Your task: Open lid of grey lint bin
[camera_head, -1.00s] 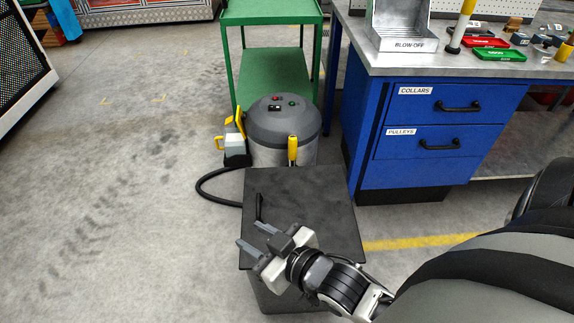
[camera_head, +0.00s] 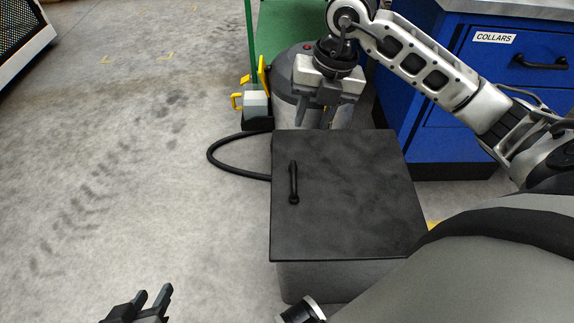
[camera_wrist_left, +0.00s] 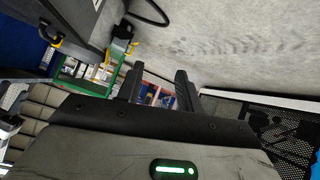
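The grey lint bin (camera_head: 335,282) stands on the floor in the centre of the head view. Its dark square lid (camera_head: 355,195) lies flat and shut, with a black bar handle (camera_head: 293,182) near the left edge. My right gripper (camera_head: 317,118) points down beyond the lid's far edge, its fingers apart and empty, clear of the handle. My left gripper (camera_head: 154,291) is low at the left, partly cut off by the frame and well away from the lid. In the left wrist view its two fingers (camera_wrist_left: 160,85) are apart with nothing between them.
A grey drum-shaped vacuum (camera_head: 292,85) with a black hose (camera_head: 222,158) stands behind the bin. A blue drawer cabinet (camera_head: 450,140) is at the right, under my right arm. A green cart (camera_head: 285,25) is at the back.

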